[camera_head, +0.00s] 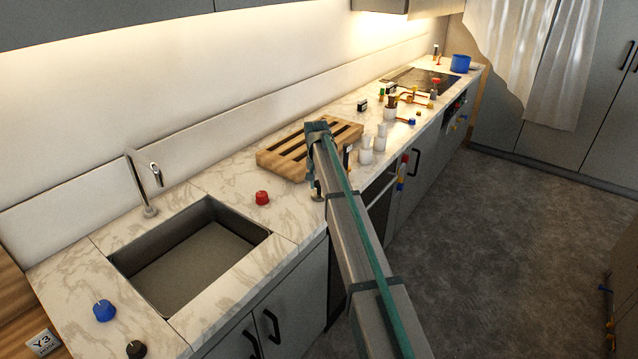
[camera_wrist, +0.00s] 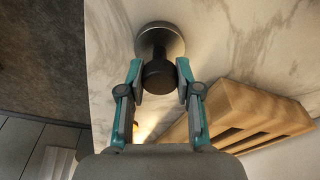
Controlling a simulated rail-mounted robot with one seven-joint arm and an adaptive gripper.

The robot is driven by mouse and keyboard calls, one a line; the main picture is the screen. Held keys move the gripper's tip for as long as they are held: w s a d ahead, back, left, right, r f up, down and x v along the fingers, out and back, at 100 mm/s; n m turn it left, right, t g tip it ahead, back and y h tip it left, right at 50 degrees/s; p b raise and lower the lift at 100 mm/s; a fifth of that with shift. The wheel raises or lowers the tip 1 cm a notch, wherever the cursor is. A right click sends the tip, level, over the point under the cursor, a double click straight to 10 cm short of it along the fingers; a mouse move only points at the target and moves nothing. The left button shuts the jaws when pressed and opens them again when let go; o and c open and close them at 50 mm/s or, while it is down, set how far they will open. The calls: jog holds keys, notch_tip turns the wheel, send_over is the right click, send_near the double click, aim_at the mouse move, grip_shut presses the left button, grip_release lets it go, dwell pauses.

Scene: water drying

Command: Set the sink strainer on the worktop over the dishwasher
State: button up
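The sink strainer (camera_wrist: 160,38) is a round metal disc with a black knob, seen from above in the wrist view. In the head view the strainer (camera_head: 317,194) is small and partly hidden, at the worktop's front edge past the sink. My gripper (camera_wrist: 160,72) has one finger on each side of the black knob, very close to it; whether the pads press on it is unclear. The disc appears flat on or just over the marble worktop (camera_wrist: 240,40). The dishwasher seems to be the dark-fronted unit (camera_head: 379,206) below, partly behind my arm.
A slatted wooden rack (camera_head: 285,158) lies behind my gripper; it also shows in the wrist view (camera_wrist: 262,112). White cups (camera_head: 366,150) stand to its right. A red knob-like object (camera_head: 262,197) sits between the rack and the empty sink (camera_head: 190,262).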

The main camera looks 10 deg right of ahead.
aim_at(318, 197)
jog(key=o, duration=0.4)
jog(key=r+b, duration=0.1)
jog(key=r, duration=0.3)
jog(key=s+r+b, duration=0.1)
jog(key=r, duration=0.3)
jog(key=r+b, duration=0.1)
jog(key=r, duration=0.3)
jog(key=shift+s+a+r, duration=0.1)
jog(key=shift+s+a, duration=0.25)
jog(key=shift+r, duration=0.1)
